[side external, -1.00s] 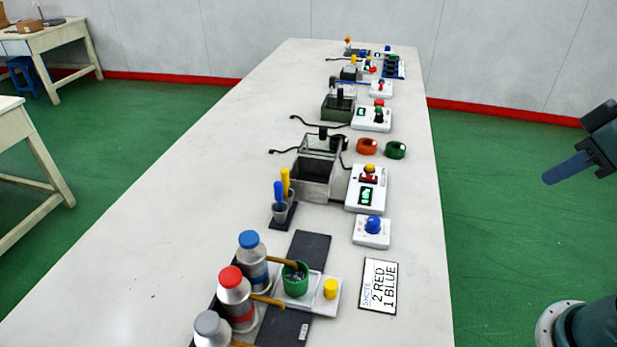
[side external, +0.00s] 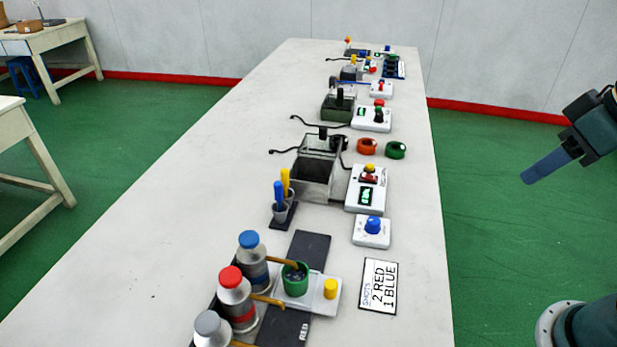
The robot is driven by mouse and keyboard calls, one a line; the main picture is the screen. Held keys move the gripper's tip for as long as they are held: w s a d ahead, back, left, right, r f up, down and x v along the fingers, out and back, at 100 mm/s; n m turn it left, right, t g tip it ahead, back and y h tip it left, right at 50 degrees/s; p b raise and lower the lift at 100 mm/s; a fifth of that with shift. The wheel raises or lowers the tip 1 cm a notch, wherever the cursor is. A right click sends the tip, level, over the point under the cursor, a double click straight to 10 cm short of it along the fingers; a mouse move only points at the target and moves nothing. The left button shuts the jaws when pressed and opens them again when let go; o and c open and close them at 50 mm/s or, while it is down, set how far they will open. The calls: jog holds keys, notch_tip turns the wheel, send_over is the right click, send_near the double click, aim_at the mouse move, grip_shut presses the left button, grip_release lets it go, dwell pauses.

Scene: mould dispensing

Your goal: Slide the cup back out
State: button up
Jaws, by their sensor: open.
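A green cup (side external: 295,281) stands upright on a white sliding plate (side external: 318,299) with a yellow knob (side external: 330,288) at its right end. The cup is beside the blue-capped bottle (side external: 252,261), near the end of that bottle's tan spout (side external: 283,261). Some dark contents show inside the cup. My gripper (side external: 528,179) is open and empty at the right, off the table and well apart from the cup. Its blue fingers overlap in this view.
A red-capped bottle (side external: 235,298) and a grey-capped bottle (side external: 212,330) stand at the left. A card (side external: 378,286) reading "2 RED 1 BLUE" lies to the right. A blue-knobbed box (side external: 371,232) and other devices stand farther back. The table's left side is clear.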

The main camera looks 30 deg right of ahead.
jog(key=w+a+g, duration=0.2)
jog(key=w+a, duration=0.3)
jog(key=w, duration=0.1)
jog(key=n+g, duration=0.1)
jog(key=g, duration=0.2)
send_over(332, 284)
notch_tip(332, 284, down, 10)
jog(key=shift+a, duration=0.1)
jog(key=shift+f, duration=0.1)
notch_tip(332, 284, down, 14)
jog(key=shift+r, duration=0.2)
grip_shut()
